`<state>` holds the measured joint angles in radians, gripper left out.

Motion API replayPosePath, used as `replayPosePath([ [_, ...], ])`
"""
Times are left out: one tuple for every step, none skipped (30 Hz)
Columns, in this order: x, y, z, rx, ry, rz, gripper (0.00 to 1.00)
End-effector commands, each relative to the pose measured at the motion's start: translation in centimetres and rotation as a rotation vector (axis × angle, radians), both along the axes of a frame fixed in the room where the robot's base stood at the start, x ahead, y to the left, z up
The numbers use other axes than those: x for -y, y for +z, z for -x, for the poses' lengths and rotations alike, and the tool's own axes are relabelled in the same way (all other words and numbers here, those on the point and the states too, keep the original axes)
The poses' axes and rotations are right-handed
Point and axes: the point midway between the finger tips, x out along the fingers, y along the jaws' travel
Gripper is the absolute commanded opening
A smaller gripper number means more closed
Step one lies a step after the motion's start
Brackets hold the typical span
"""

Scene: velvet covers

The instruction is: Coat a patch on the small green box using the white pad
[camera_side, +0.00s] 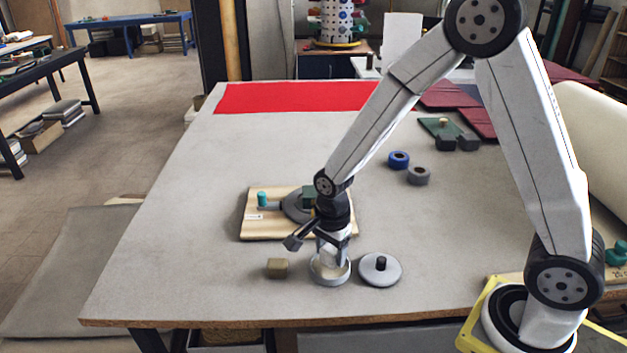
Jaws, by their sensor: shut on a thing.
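My gripper (333,258) points down over the open round dish (317,279) near the table's front edge. It is shut on a pale thing, seemingly the white pad (328,250), low at or inside the dish's rim. I cannot tell whether the pad touches the dish's contents. A dark green block, likely the small green box (308,196), sits behind my wrist by a grey rounded fixture (292,206) on a wooden board (262,226). My wrist hides part of the box and board.
A grey lid with a black knob (380,266) lies right of the dish. A teal peg (262,199) stands on the board. Blue (399,159) and grey (419,175) rings lie farther back. The table's left side is clear.

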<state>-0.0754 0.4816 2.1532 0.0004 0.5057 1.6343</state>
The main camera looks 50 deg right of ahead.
Motion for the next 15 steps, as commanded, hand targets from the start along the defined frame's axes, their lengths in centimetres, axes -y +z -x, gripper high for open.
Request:
replayPosePath([
  [0.0, -0.04, 0.0, 0.0, 0.0, 0.0, 0.17],
  [0.0, -0.06, 0.0, 0.0, 0.0, 0.0, 0.17],
  [0.0, -0.08, -0.01, 0.0, 0.0, 0.0, 0.17],
  [0.0, -0.11, -0.01, 0.0, 0.0, 0.0, 0.17],
  [0.0, -0.13, -0.01, 0.0, 0.0, 0.0, 0.17],
  [0.0, -0.17, -0.01, 0.0, 0.0, 0.0, 0.17],
  [0.0, -0.19, -0.01, 0.0, 0.0, 0.0, 0.17],
  [0.0, -0.22, -0.02, 0.0, 0.0, 0.0, 0.17],
  [0.0, -0.26, -0.02, 0.0, 0.0, 0.0, 0.17],
  [0.0, -0.28, -0.02, 0.0, 0.0, 0.0, 0.17],
  [0.0, -0.31, -0.02, 0.0, 0.0, 0.0, 0.17],
  [0.0, -0.34, -0.02, 0.0, 0.0, 0.0, 0.17],
  [0.0, -0.37, -0.02, 0.0, 0.0, 0.0, 0.17],
  [0.0, -0.4, -0.02, 0.0, 0.0, 0.0, 0.17],
  [0.0, -0.43, -0.02, 0.0, 0.0, 0.0, 0.17],
])
